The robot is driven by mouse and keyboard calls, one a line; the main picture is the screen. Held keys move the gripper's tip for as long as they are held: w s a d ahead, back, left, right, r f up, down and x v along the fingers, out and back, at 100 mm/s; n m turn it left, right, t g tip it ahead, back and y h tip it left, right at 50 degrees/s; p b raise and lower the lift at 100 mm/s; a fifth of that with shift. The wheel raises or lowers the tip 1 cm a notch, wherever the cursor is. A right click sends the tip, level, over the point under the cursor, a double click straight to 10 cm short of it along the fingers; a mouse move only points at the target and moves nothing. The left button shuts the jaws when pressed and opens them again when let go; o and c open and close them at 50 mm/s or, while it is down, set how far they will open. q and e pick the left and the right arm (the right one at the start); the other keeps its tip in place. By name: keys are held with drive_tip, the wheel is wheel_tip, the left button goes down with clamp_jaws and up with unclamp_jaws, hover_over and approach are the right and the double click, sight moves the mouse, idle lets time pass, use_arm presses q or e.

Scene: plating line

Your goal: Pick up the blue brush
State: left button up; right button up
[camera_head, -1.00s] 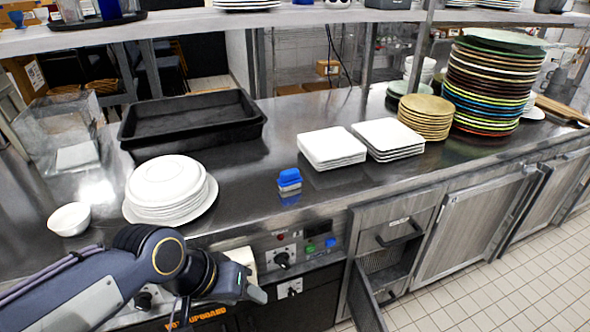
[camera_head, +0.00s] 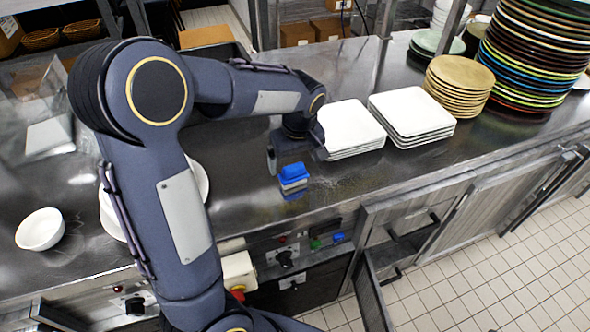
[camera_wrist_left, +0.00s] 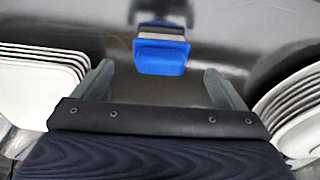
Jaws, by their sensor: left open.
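The blue brush (camera_head: 293,175) stands on the steel counter near its front edge, with a blue top and a paler band below it. In the left wrist view the brush (camera_wrist_left: 160,52) lies just beyond the fingertips, roughly centred between them. My left gripper (camera_head: 297,158) is open and empty, low over the counter right behind the brush in the head view. It also shows in the left wrist view (camera_wrist_left: 158,82), its two fingers spread apart. My right gripper is not in view.
Square white plates (camera_head: 350,128) are stacked close beside my left gripper, with a second square stack (camera_head: 412,112) to the right. Round white plates (camera_wrist_left: 296,108) show at the right of the wrist view. A white bowl (camera_head: 40,229) stands at the left. Taller plate stacks (camera_head: 525,60) fill the right.

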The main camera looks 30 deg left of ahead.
sight(294, 166)
use_arm(q)
drive_tip(key=f, duration=0.5)
drive_tip(key=shift+w+a+p, duration=0.2)
drive_tip(key=shift+a+p, duration=0.15)
drive_tip(key=shift+p, duration=0.05)
drive_tip(key=c, duration=1.1)
drive_tip(key=shift+r, duration=0.55)
wheel_tip(294, 166, up, 2)
drive_tip(key=shift+s+d+r, duration=0.1)
drive_tip(key=shift+r, duration=0.15)
drive_tip(key=s+d+r+b, duration=0.2)
drive_tip(key=s+d+r, duration=0.5)
drive_tip(key=s, duration=0.5)
wheel_tip(294, 166, up, 2)
drive_tip(key=shift+r, duration=0.2)
